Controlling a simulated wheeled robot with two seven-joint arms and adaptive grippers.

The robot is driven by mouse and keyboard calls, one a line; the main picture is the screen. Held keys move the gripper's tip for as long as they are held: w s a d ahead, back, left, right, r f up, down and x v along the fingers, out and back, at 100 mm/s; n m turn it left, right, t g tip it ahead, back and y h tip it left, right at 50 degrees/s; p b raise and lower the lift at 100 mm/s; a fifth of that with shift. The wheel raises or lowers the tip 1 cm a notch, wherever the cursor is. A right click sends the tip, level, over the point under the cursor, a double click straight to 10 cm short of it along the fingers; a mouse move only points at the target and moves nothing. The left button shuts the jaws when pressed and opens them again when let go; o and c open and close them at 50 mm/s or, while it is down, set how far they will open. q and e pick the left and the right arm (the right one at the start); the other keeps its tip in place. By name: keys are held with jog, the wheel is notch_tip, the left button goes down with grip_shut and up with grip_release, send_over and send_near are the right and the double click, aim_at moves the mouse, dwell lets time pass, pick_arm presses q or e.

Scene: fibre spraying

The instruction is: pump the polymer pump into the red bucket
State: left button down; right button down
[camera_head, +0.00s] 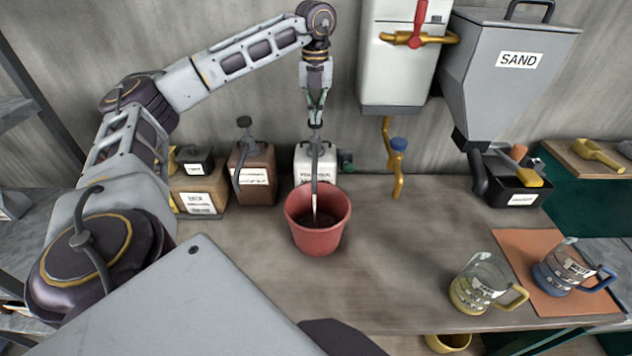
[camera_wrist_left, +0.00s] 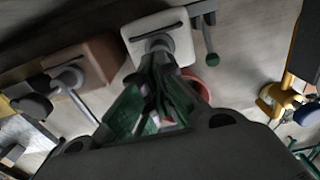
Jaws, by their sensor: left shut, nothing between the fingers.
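The polymer pump is a white container (camera_head: 304,160) with a dark pump head and a spout tube, standing at the back of the bench; it also shows in the left wrist view (camera_wrist_left: 178,45). The red bucket (camera_head: 318,238) stands directly in front of it, with dark contents. A pale stream or tube end reaches down inside the bucket. My left gripper (camera_head: 316,118) is shut and empty, pointing down right above the pump head, at or very near touching it. In the left wrist view its green-padded fingers (camera_wrist_left: 155,105) cover the pump head. My right gripper is not in view.
A brown container with a pump (camera_head: 256,175) and a cardboard-coloured box (camera_head: 199,192) stand left of the pump. A white wall tank (camera_head: 398,70) and the SAND hopper (camera_head: 500,85) are at the right. Two measuring jugs (camera_head: 482,285) (camera_head: 568,268) stand at the right front. The bench middle is clear.

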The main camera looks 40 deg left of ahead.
pick_arm(q)
jog(key=shift+f+b, duration=0.7)
jog(key=shift+f, duration=0.7)
jog(key=shift+r, duration=0.2)
jog(key=shift+r+p, duration=2)
jog(key=shift+r, duration=0.4)
jog(key=shift+r, duration=0.1)
jog(key=shift+r+p, duration=2.45)
jog(key=shift+r, duration=0.5)
jog(key=shift+f, duration=0.1)
